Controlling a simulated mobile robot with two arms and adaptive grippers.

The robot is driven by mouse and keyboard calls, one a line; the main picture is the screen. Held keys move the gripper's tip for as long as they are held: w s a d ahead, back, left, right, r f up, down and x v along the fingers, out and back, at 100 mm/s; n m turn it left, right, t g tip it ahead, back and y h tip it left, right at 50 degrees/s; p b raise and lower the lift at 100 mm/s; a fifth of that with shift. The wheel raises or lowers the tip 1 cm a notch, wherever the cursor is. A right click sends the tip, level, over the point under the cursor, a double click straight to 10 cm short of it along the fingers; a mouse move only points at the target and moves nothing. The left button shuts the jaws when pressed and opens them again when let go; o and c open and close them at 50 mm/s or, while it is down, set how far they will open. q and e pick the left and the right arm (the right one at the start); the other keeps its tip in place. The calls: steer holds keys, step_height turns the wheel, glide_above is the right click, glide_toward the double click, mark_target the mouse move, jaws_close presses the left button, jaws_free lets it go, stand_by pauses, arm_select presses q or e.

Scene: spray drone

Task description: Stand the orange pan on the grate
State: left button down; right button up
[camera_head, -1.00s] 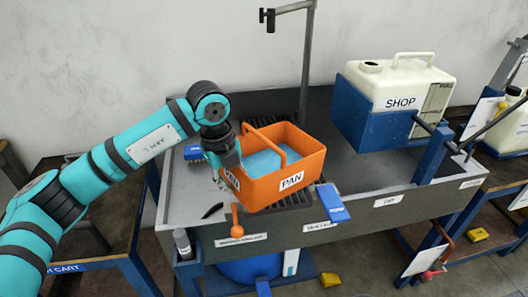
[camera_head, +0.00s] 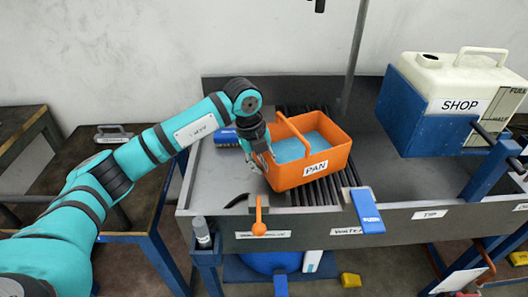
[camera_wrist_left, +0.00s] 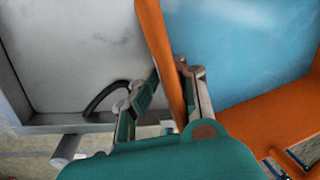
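My left gripper (camera_head: 262,158) is at the pan's left wall. My right gripper is in neither view.
A white SHOP canister (camera_head: 455,88) sits in a blue holder at the right. A blue tag (camera_head: 367,210) and an orange-knobbed lever (camera_head: 259,218) are at the tray's front edge. A blue brush (camera_head: 226,137) lies behind the gripper. The tray floor (camera_head: 385,170) right of the grate is bare.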

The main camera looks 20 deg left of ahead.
mark_target(265, 185)
arm_select(q)
steer(key=shift+w+f, duration=0.15)
steer(key=shift+f, duration=1.9)
steer(key=shift+d+f, duration=0.1)
steer(key=c, duration=1.9)
jaws_free()
steer(key=shift+f, duration=0.15)
steer(key=o, duration=0.4)
steer(key=shift+s, duration=0.2)
steer(key=r, duration=0.4)
steer(key=s+a+r, duration=0.1)
steer(key=r, duration=0.7)
steer(key=shift+s+a, duration=0.25)
steer(key=shift+a, duration=0.15)
